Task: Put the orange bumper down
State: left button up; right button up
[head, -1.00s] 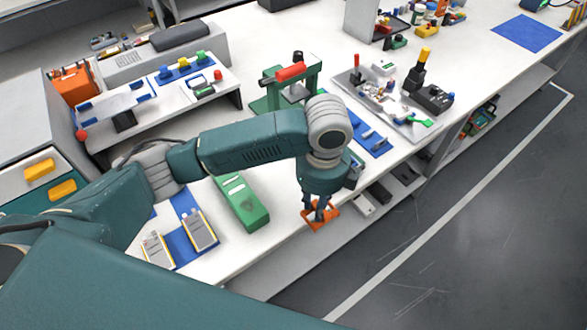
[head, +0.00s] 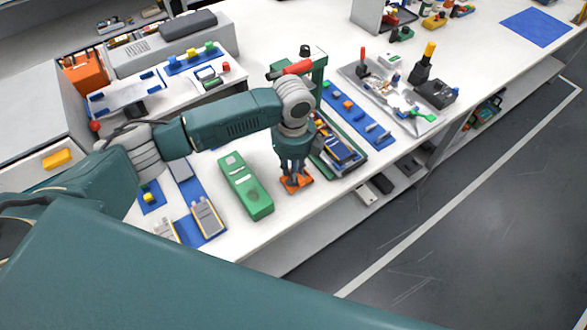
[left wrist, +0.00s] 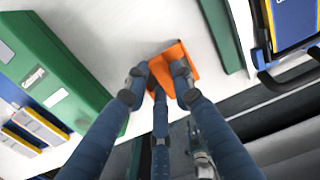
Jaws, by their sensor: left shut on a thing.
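The orange bumper (head: 303,184) is a small flat orange piece in the fingers of my left gripper (head: 291,177). In the head view it is over the white bench near its front edge, between a green box and a dark green tray. In the left wrist view the bumper (left wrist: 178,54) shows as an orange, angled sheet between the blue-grey fingers of the left gripper (left wrist: 160,75), which is shut on it. I cannot tell whether the bumper touches the bench top. My right gripper is not in view.
The green box (head: 246,188) stands left of the bumper. The dark green tray (head: 357,163) with blue and yellow packs lies to its right. A green press with a red handle (head: 296,68) stands behind. The bench's front edge is close by; bare bench surrounds the bumper.

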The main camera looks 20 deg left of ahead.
pick_arm(q)
jog(key=o, duration=0.9)
jog(key=shift+f, duration=0.1)
jog(key=shift+r+b, duration=0.7)
jog(key=shift+r, duration=3.2)
jog(key=shift+d, duration=0.1)
